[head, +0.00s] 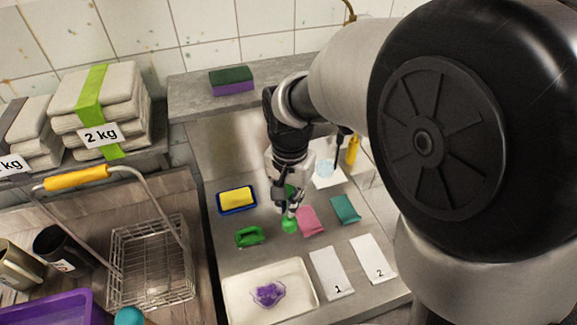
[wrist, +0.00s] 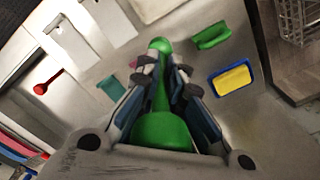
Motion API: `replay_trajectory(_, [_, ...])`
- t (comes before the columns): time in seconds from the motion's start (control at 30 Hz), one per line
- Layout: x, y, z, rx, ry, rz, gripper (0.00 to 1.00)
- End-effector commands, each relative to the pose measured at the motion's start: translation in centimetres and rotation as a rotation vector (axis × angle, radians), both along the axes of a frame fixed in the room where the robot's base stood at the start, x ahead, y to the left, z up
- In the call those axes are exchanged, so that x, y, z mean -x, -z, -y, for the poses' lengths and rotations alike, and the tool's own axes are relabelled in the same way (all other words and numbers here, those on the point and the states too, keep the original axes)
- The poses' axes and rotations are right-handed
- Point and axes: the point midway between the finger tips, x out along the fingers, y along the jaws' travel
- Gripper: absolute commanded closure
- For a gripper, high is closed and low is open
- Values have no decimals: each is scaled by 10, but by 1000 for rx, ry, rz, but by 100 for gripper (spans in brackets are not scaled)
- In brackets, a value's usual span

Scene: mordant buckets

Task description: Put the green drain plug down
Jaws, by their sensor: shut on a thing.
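The green drain plug is held in my gripper (head: 287,208). In the head view its round green end (head: 289,225) shows below the fingertips, low over the grey counter (head: 240,264); I cannot tell whether it touches. In the wrist view the plug (wrist: 163,132) lies lengthwise between the two fingers of my gripper (wrist: 162,72), with a wide green part near the palm and a small ball beyond the tips. The fingers are shut on its narrow middle and hide part of it.
Near the plug are a green handled object (head: 249,236), a yellow sponge in a blue dish (head: 221,209), a pink cloth (head: 308,221) and a teal cloth (head: 345,209). A white tray (head: 236,300) and cards 1 (head: 331,271) and 2 (head: 373,257) lie in front. A wire basket (head: 150,262) stands left.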

Motion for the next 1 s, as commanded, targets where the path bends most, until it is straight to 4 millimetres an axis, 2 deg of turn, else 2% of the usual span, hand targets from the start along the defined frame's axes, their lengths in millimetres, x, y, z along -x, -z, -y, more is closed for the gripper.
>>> replay_trajectory(0.03, [1, 18, 0, 2, 0, -5, 100])
replay_trajectory(0.1, [1, 37, 0, 1, 0, -4, 100])
replay_trajectory(0.3, [0, 83, 0, 1, 0, -3, 100])
replay_trajectory(0.6, [0, 107, 0, 0, 0, 0, 100])
replay_trajectory(0.83, [0, 141, 0, 0, 0, -1, 100])
replay_trajectory(1.0, [-1, 142, 0, -1, 0, 3, 100])
